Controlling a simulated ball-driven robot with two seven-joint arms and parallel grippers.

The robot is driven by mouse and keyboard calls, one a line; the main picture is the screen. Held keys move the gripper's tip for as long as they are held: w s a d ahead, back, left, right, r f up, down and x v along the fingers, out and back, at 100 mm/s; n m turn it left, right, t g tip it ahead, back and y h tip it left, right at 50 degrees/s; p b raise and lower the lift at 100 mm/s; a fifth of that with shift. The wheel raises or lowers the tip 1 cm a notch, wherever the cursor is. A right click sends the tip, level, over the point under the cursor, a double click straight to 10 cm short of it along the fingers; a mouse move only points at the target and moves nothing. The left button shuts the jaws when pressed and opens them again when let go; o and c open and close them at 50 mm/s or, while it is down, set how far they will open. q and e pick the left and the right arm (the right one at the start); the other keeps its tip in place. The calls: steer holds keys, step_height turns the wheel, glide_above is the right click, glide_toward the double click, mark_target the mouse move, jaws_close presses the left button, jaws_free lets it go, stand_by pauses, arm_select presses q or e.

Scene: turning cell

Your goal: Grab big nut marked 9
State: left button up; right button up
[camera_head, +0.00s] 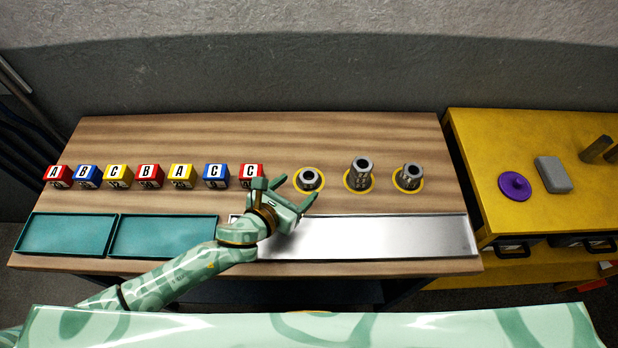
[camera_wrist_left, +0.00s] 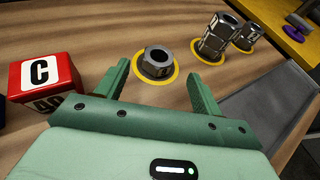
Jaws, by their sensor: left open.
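Grey metal nuts stand on yellow rings on the wooden table. A single low nut (camera_head: 309,179) is nearest my left gripper (camera_head: 294,192); it also shows in the left wrist view (camera_wrist_left: 157,62), flat on its ring. A taller grey stack (camera_head: 360,171) stands to its right, and another grey nut piece (camera_head: 408,177) is further right. I cannot read which one bears the 9. My left gripper is open and empty, just left of and in front of the low nut. In the wrist view that nut lies beyond and between the fingertips. My right gripper is not in view.
Lettered cubes stand in a row on the left; a red C cube (camera_head: 251,176) is close beside my left gripper. Teal trays (camera_head: 163,238) and a long metal tray (camera_head: 370,238) line the front edge. A yellow bench (camera_head: 520,222) stands at right.

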mark_target(306, 178)
arm_select(q)
steer(key=b+x, duration=0.1)
steer(key=x, duration=0.4)
steer(key=shift+w+f, duration=0.1)
steer(key=shift+w, duration=0.05)
steer(key=shift+w+d, duration=0.2)
steer(key=shift+w, duration=0.1)
steer(key=shift+s, duration=0.1)
steer(key=shift+c, duration=1.2)
steer(key=c, duration=1)
